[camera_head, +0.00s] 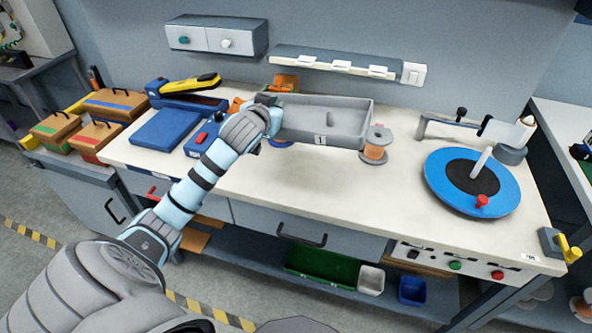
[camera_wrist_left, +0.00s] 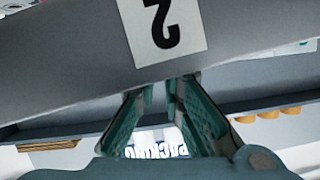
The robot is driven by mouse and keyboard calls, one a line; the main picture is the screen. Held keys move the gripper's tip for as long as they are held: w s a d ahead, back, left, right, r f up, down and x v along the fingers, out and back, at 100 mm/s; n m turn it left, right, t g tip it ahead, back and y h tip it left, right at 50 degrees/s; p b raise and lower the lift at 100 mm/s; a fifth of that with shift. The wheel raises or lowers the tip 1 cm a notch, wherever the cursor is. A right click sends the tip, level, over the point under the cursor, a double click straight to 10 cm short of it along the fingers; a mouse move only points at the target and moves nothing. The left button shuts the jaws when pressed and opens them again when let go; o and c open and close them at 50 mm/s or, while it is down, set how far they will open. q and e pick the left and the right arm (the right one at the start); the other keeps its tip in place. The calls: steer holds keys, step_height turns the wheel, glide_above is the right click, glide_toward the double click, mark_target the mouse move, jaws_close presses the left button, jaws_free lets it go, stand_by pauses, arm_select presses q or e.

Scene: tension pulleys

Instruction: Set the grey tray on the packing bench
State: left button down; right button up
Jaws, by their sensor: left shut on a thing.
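The grey tray (camera_head: 325,115), an open box with a "1" label on its near side, is at the far middle of the pale-topped bench (camera_head: 300,190). My left gripper (camera_head: 268,112) is shut on the tray's left end. In the left wrist view, the fingers (camera_wrist_left: 170,95) meet the tray wall (camera_wrist_left: 85,60) under a "2" label. The tray looks roughly level and seems held above the bench top; its contact with the top is hidden. Upside-down lettering reading "PACKING" shows partly behind the fingers. My right gripper is not in view.
A copper-coloured spool (camera_head: 376,147) stands close to the tray's right end. A blue turntable (camera_head: 472,182) sits at the right. Blue boxes (camera_head: 167,130) and a yellow-handled stapler-like tool (camera_head: 190,84) lie at the left. The bench's front middle is clear.

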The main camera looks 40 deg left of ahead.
arm_select(q)
step_height(320, 180, down, 19)
steer(key=b, duration=0.4)
steer(key=shift+s+f+b, duration=0.15)
steer(key=shift+f+b, duration=0.05)
steer(key=shift+b, duration=0.1)
steer(key=c, duration=1.7)
jaws_free()
steer(key=shift+o, duration=0.2)
steer(key=shift+a, duration=0.1)
steer(key=p+v, duration=0.2)
steer(key=v, duration=1)
